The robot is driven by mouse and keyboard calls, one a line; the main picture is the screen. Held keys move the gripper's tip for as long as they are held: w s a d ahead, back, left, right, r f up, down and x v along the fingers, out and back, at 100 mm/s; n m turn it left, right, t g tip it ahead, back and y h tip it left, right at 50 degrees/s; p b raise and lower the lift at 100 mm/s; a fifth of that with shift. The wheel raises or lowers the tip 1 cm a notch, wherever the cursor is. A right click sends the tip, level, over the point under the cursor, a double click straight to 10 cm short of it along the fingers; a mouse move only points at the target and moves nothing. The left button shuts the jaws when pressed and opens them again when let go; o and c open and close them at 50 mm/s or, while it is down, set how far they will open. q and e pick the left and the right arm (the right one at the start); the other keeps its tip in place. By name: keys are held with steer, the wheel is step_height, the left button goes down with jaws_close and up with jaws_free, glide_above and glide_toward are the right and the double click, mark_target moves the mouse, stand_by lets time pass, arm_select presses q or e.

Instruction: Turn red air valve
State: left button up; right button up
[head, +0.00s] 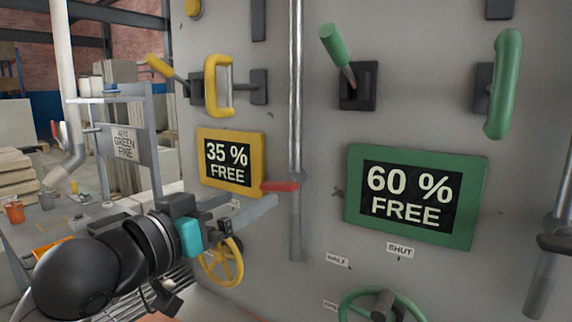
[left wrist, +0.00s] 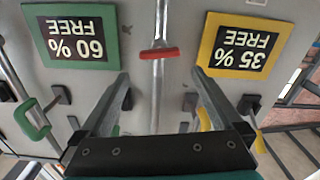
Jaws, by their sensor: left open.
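The red air valve handle (head: 280,186) is a short red bar on a vertical grey pipe (head: 296,120), between the yellow and green signs. It lies roughly level and points left from the pipe in the head view. My left gripper (head: 254,199) is open and empty, just below and left of the handle in that view. In the left wrist view, which is upside down, the red handle (left wrist: 158,53) shows ahead of the gap between the two open fingers (left wrist: 160,76), apart from both. My right gripper is not in view.
A yellow sign (head: 231,163) and a green sign (head: 416,196) flank the pipe. A yellow handwheel (head: 221,262) is close under my left gripper. A green handwheel (head: 383,306) is at the bottom. Yellow and green levers and grab handles stick out above. A cluttered bench (head: 62,218) stands left.

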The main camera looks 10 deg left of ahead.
mark_target(282, 181)
arm_select(q)
steer(key=p+x, duration=0.1)
steer(key=x, duration=1.1)
steer(key=shift+w+d+p, duration=0.15)
steer(key=shift+w+p, duration=0.15)
steer(key=shift+p, duration=0.05)
